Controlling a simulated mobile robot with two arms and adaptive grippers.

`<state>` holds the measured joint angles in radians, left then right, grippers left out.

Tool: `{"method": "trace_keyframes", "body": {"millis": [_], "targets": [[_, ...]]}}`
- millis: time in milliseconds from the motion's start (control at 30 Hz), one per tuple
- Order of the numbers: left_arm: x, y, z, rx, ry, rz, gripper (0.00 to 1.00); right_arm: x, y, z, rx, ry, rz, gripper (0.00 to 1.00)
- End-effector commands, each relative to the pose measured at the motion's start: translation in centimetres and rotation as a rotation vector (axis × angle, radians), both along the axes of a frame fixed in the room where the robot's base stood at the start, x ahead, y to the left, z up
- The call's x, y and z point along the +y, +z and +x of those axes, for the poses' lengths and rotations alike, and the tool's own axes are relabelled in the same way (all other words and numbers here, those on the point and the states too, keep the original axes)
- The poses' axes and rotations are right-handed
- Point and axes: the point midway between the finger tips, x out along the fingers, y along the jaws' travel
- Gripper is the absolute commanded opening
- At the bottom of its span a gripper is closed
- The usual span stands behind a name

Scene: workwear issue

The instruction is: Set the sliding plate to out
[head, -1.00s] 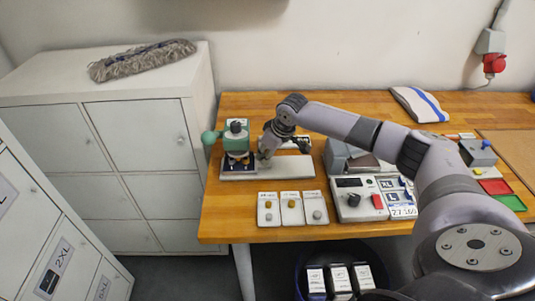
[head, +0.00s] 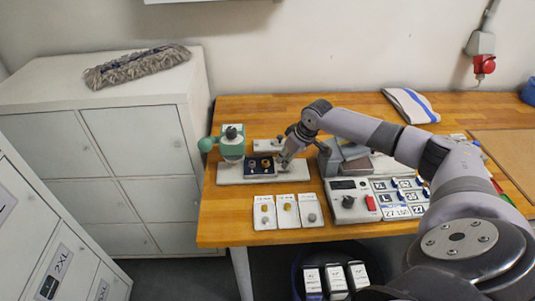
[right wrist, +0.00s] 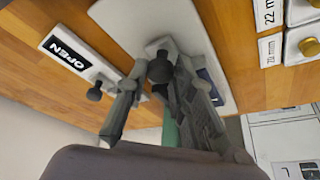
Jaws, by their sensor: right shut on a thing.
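The sliding plate (head: 262,166) is a small dark blue plate with round pieces on it. It lies on the pale base (head: 228,179) of a green press (head: 232,147), mostly to the right of the press head. My right gripper (head: 286,160) is at the plate's right end. In the right wrist view its fingers (right wrist: 156,78) are shut around a dark round knob (right wrist: 159,67). A blue edge of the plate shows behind the fingers there. The fingers hide the rest of the plate. My left gripper is not in view.
Three cards with knobs (head: 286,211) lie in front of the base. A control box (head: 350,202) stands to the right. A folded striped cloth (head: 411,105) lies at the back.

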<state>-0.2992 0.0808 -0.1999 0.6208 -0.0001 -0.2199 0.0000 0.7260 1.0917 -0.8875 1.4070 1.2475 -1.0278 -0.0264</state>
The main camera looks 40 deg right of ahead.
Motion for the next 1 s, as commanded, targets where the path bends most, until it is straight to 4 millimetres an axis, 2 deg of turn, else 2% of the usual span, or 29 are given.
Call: {"method": "trace_keyframes", "body": {"millis": [33,200,600,633,900,1000], "targets": [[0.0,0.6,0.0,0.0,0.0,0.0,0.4,-1.5,0.1,-1.0,0.007,-0.005,-0.004,0.0],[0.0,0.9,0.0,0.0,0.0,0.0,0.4,-4.2,0.0,-2.6,0.004,-0.003,-0.002,0.0],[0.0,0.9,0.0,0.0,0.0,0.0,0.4,-5.0,0.0,-3.0,0.001,-0.001,-0.004,0.0],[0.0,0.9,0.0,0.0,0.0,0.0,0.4,-5.0,0.0,-3.0,0.001,-0.001,-0.004,0.24],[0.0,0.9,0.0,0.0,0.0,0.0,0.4,-4.9,0.0,-3.0,0.0,0.0,-0.002,0.42],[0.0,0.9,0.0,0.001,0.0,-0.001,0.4,-4.8,0.0,-2.9,0.0,0.0,-0.002,0.42]]}}
